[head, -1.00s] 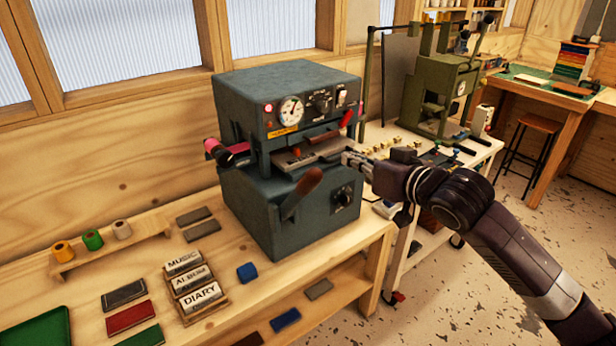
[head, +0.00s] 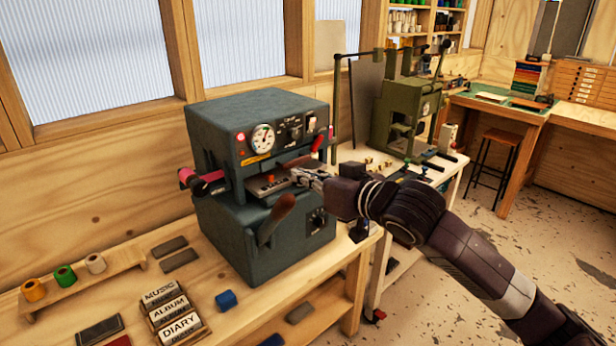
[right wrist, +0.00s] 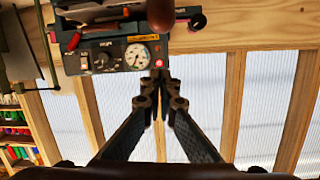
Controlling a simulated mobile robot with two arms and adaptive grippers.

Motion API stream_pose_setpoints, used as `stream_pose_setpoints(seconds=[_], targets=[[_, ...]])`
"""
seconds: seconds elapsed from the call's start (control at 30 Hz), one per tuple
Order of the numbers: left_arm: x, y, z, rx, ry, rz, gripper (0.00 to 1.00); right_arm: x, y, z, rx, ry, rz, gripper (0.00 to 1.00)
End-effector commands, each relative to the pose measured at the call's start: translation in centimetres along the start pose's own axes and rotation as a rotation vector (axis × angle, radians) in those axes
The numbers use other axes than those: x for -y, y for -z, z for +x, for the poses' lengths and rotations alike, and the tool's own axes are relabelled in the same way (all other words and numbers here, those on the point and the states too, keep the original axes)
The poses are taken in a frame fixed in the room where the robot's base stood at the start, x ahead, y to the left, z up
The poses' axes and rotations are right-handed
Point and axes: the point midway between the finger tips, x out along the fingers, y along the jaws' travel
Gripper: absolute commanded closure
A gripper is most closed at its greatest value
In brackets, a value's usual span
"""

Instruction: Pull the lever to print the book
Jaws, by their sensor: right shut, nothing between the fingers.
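The dark blue-grey press (head: 258,160) stands on the wooden bench, with a gauge and dials on its upper front. A lever with a brown wooden handle (head: 277,215) slants across its lower front, and a smaller red handle (head: 318,143) sits at its upper right. My right gripper (head: 306,176) is shut and empty, in front of the press's slot, above and right of the brown handle. I cannot tell whether it touches the press. The right wrist view shows the closed fingers (right wrist: 159,78) near the gauge panel, with a brown knob (right wrist: 161,15) at the top. My left gripper is out of view.
A green press (head: 407,115) stands on a cart behind my right arm. Open floor lies at the right.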

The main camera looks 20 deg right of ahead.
Motion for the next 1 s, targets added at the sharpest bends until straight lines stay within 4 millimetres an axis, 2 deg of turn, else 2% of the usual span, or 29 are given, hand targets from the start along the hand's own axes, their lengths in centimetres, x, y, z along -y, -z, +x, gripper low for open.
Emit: stream_pose_setpoints(seconds=[0.03,0.33,0.4,0.63,1.0], targets=[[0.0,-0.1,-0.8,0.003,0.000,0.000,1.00,0.1,0.4,1.0,0.000,0.001,0.003,1.00],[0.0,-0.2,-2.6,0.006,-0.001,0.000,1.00,0.1,0.3,6.4,0.001,0.001,0.001,1.00],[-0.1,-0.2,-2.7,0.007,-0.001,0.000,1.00,0.0,-1.1,5.8,0.004,-0.001,-0.002,1.00],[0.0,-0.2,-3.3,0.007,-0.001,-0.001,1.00,0.0,-3.1,5.0,0.002,-0.001,-0.001,1.00],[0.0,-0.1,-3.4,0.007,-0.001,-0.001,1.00,0.0,-3.8,4.8,0.000,0.000,-0.001,1.00]])
